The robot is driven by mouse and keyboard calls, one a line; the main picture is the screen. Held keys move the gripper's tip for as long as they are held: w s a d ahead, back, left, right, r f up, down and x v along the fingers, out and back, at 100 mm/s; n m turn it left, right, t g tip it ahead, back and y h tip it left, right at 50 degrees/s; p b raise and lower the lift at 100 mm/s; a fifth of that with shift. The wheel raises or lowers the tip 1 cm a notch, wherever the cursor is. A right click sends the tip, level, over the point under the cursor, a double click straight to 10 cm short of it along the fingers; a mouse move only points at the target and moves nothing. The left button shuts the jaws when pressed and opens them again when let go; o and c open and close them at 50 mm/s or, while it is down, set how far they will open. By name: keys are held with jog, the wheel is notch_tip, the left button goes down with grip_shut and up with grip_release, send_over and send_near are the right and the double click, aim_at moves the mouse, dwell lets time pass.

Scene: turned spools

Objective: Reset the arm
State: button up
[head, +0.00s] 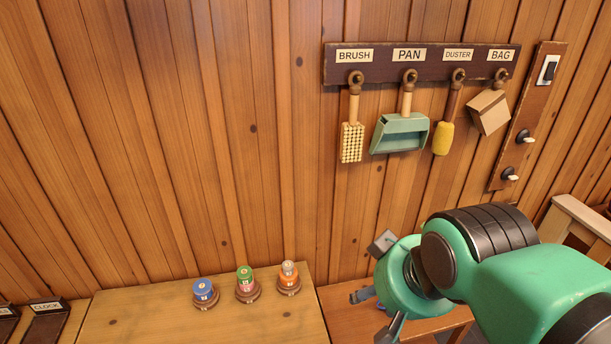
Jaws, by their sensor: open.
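My arm is green and black and comes in from the lower right. My gripper (384,288) is at its end, left of the arm's elbow-like black joint, over the lower wooden surface to the right of the spool table. Its grey fingers are spread apart and I see nothing held between them, though the green housing hides part of the space. Three turned stands with spools stand on the table to its left: one with a blue spool (203,288), one with a green spool (244,273) over a pink one, and one with an orange spool (288,279) under a greyish top.
A rack (430,68) on the plank wall holds a brush (352,142), a green pan (400,134), a yellow duster (443,139) and a bag (488,112). A switch board (524,120) is beside it. The light table (150,320) is mostly clear; a CLOCK label (46,307) is at left.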

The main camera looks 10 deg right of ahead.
notch_tip(320, 180, down, 5)
jog(key=b, duration=0.4)
